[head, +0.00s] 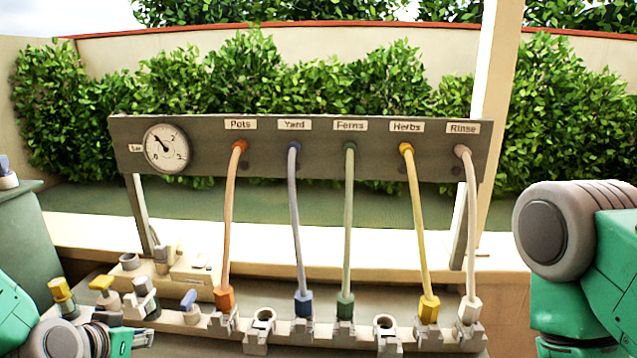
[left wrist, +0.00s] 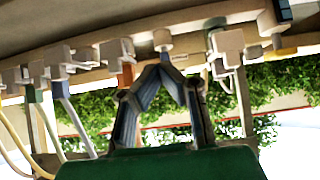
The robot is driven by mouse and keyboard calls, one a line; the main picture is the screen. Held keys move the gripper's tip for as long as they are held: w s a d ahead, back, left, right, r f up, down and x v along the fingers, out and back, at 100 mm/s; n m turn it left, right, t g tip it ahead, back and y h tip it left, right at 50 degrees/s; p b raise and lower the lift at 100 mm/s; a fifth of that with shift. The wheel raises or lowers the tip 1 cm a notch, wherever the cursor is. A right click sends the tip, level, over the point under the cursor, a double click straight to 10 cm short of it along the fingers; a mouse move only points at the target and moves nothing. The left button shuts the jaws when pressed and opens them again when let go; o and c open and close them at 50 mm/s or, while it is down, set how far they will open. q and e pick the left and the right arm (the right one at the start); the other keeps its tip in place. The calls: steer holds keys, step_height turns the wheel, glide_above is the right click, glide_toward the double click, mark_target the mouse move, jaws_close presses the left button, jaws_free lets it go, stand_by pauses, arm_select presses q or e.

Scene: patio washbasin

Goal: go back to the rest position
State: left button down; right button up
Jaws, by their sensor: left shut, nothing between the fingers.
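My left gripper (head: 140,340) is low at the left in the head view, beside the row of fittings. Its fingers meet at the tips in the left wrist view (left wrist: 162,72), shut and empty. My right arm shows at the right edge of the head view, but its gripper is out of the picture.
A grey panel (head: 310,165) carries a round gauge (head: 166,149) and several labelled hoses. The orange (head: 229,220), blue (head: 298,230), green (head: 347,230), yellow (head: 417,230) and white (head: 470,220) hoses run down to fittings. Capped valves stand at lower left; a hedge (head: 560,120) is behind.

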arm_select(q)
steer(key=s+d+f+g+b, duration=0.2)
steer(key=s+f+g, duration=0.2)
steer(key=s+f, duration=0.8)
steer(key=s+d+f+g+y+b, duration=0.1)
steer(key=s+f+g, duration=0.4)
steer(key=s+f, duration=0.7)
steer(key=s+b, duration=0.1)
steer(key=s, duration=0.5)
steer(key=shift+d, duration=0.35)
steer(key=shift+a, duration=0.1)
steer(key=shift+w, duration=0.1)
